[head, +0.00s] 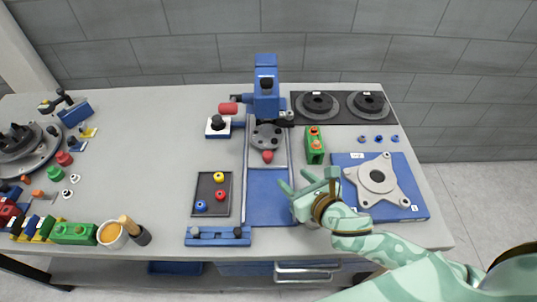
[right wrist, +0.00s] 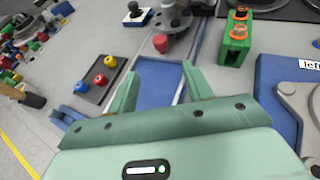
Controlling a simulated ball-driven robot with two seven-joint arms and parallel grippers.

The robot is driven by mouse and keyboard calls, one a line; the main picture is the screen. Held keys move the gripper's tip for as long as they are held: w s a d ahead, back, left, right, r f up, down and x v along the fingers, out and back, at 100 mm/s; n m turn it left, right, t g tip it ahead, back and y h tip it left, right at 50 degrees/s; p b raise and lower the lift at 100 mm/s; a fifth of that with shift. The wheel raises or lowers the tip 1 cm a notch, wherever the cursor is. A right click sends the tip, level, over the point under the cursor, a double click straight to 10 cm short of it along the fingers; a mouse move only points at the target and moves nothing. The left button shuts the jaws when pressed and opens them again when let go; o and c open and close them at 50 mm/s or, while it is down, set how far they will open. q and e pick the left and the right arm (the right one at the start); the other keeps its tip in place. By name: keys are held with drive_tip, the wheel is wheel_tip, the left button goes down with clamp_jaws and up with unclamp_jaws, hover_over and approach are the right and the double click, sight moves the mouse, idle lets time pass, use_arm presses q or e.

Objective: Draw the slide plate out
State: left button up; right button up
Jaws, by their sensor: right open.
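The slide plate (head: 281,161) is a light grey plate between two rails, under the blue upright press (head: 266,95). It bears a dark round disc (head: 267,136) and a red knob (head: 268,157) at its front; the knob also shows in the right wrist view (right wrist: 160,43). In front of it lies a bare blue bed (head: 268,195). My right gripper (head: 307,178) is open and empty, above the right side of the blue bed, in front of and to the right of the knob. Its fingers point toward the knob in the right wrist view (right wrist: 160,73). My left gripper is not in view.
A green block with orange buttons (head: 314,147) stands close right of the rails. A blue plate with a grey flanged part (head: 411,209) lies at the right. A dark tray with coloured pegs (head: 208,205) lies left. A low blue bar (head: 217,236) is at the front.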

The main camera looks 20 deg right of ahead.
sight(270, 158)
drive_tip(key=b+x, duration=0.3)
drive_tip(key=x, duration=1.1)
drive_tip(key=shift+w+f, duration=0.15)
drive_tip(key=shift+f, duration=0.05)
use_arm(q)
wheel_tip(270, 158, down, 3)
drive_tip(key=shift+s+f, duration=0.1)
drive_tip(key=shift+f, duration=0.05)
use_arm(e)
drive_tip(key=shift+c, duration=0.3)
